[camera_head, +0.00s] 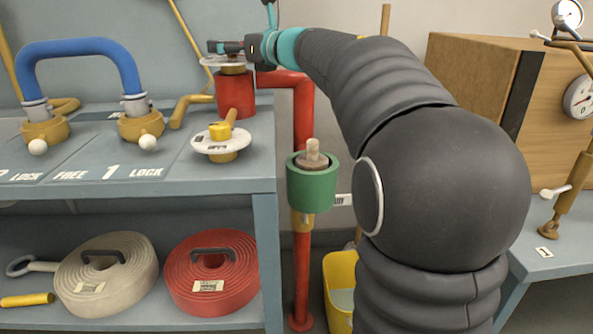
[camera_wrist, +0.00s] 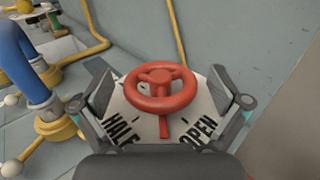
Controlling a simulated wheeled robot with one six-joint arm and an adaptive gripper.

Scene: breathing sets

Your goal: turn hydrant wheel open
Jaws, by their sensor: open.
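The red hydrant wheel (camera_wrist: 160,88) shows in the wrist view above a pale dial plate (camera_wrist: 197,108) marked HALF and OPEN. A red pointer (camera_wrist: 164,127) below the wheel lies between the two words. My gripper (camera_wrist: 160,76) is open, with one finger to each side of the wheel and a visible gap on both sides. In the head view my gripper (camera_head: 230,47) is over the plate (camera_head: 222,61) on top of the red hydrant body (camera_head: 236,94). The wheel itself is hard to make out there.
A blue hose loop (camera_head: 82,48) on brass couplings stands left on the bench. A white disc with a yellow handle (camera_head: 222,142) sits in front of the hydrant. A red pipe (camera_head: 303,110) with a green cylinder (camera_head: 312,185) is to the right. Rolled hoses lie below.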

